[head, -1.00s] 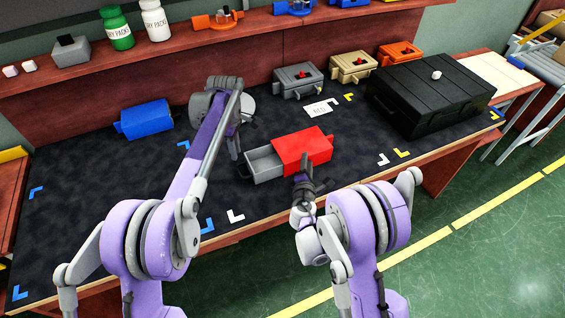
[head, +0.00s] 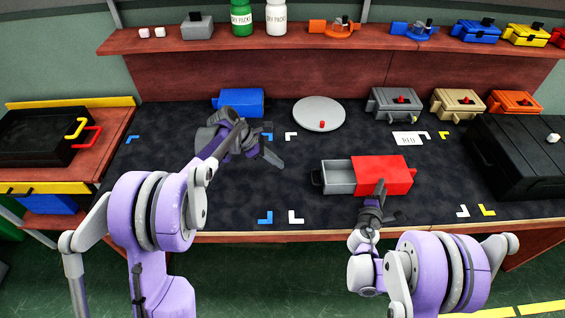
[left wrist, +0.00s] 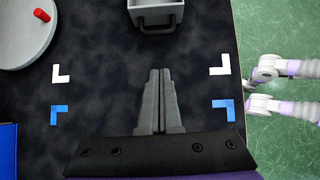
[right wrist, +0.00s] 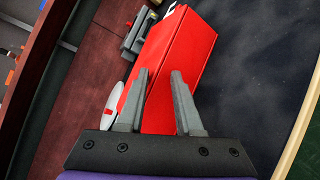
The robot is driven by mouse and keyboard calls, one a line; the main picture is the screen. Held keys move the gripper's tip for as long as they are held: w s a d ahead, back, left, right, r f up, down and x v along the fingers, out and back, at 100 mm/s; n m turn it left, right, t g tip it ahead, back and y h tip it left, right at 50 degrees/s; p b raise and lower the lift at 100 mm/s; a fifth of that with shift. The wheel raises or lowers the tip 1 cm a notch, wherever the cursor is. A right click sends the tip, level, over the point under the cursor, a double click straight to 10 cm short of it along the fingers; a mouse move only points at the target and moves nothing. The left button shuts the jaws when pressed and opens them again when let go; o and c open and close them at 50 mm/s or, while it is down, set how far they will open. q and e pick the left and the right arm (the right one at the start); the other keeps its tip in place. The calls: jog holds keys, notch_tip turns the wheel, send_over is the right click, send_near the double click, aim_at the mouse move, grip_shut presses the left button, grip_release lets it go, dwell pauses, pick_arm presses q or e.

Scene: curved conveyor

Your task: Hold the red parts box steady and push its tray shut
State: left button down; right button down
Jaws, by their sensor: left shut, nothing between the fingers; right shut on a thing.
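The red parts box (head: 385,172) lies on the dark mat. Its grey tray (head: 338,177) sticks out of its left side, handle facing left. My right gripper (head: 378,188) is at the front side of the box. In the right wrist view its fingers (right wrist: 159,78) stand on either side of part of the red box (right wrist: 180,60), gripping it. My left gripper (head: 279,164) is shut and empty, left of the tray and apart from it. In the left wrist view its closed fingers (left wrist: 158,75) point at the tray's handle end (left wrist: 155,22), with mat between them.
A grey turntable disc (head: 319,113) with a red knob and a blue box (head: 238,102) lie behind. Grey (head: 394,103), tan (head: 457,104) and orange (head: 514,102) boxes stand at the back right. A black case (head: 520,150) is far right.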

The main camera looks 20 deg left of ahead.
pick_arm(q)
jog(key=x, duration=0.7)
jog(key=shift+d+f, duration=0.2)
jog(key=shift+f, duration=0.05)
pick_arm(e)
jog(key=shift+f, duration=0.2)
pick_arm(q)
jog(key=shift+w+d+f, duration=0.15)
jog(key=shift+w+d, duration=0.1)
jog(key=shift+d, duration=0.35)
jog(key=shift+w+d+f, duration=0.1)
jog(key=shift+w+d, duration=0.15)
jog(key=shift+d, duration=0.3)
jog(key=shift+w+d+f, duration=0.15)
jog(key=shift+w+d, duration=0.1)
jog(key=shift+d, duration=0.4)
send_over(332, 182)
jog(key=shift+d, duration=0.2)
jog(key=shift+a, duration=0.1)
